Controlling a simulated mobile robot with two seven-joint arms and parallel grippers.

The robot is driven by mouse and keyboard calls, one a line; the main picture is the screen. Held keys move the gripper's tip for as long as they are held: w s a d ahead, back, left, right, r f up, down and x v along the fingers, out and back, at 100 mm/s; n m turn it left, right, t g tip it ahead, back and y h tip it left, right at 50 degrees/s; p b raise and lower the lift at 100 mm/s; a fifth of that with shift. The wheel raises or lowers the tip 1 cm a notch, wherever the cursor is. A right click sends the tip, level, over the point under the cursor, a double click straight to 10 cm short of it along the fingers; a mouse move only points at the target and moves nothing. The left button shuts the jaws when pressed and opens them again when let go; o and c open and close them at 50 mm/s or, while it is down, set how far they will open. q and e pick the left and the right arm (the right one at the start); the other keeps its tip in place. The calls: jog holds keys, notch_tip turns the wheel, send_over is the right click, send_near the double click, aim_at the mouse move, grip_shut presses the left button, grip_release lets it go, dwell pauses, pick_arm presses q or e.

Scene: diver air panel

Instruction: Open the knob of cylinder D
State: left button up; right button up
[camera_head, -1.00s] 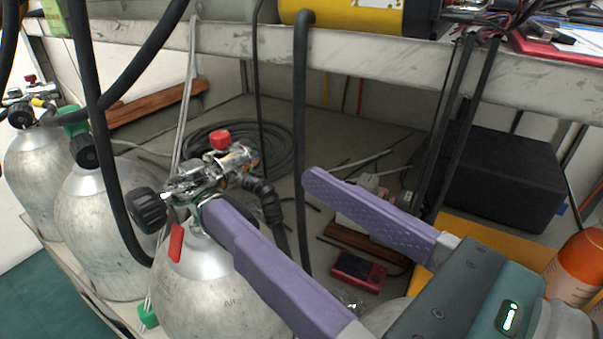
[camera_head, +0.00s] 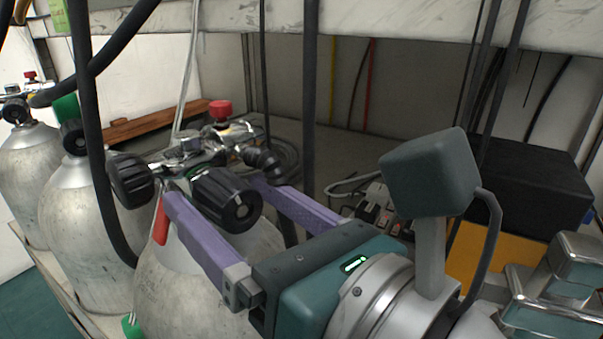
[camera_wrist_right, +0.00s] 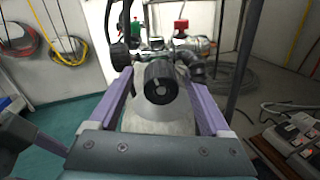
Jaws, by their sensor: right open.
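A scuffed silver cylinder (camera_head: 160,285) stands nearest in the head view; I cannot read a label marking it as D. A black ribbed knob (camera_head: 228,198) on its valve faces me. The knob also shows in the wrist view (camera_wrist_right: 161,82). A second black knob (camera_head: 130,180) is on the valve's left side. My right gripper (camera_head: 215,190) is open, its two purple fingers on either side of the front knob. In the wrist view, gaps show between knob and fingers. My left gripper is not in view.
Two more cylinders (camera_head: 75,225) stand to the left. A black hose (camera_head: 84,130) hangs in front of them and another upright hose (camera_head: 310,100) is behind the valve. A red knob (camera_head: 220,110) tops the valve. A black box (camera_head: 530,190) is at right.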

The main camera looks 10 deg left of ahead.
jog(key=shift+c, duration=0.4)
grip_shut()
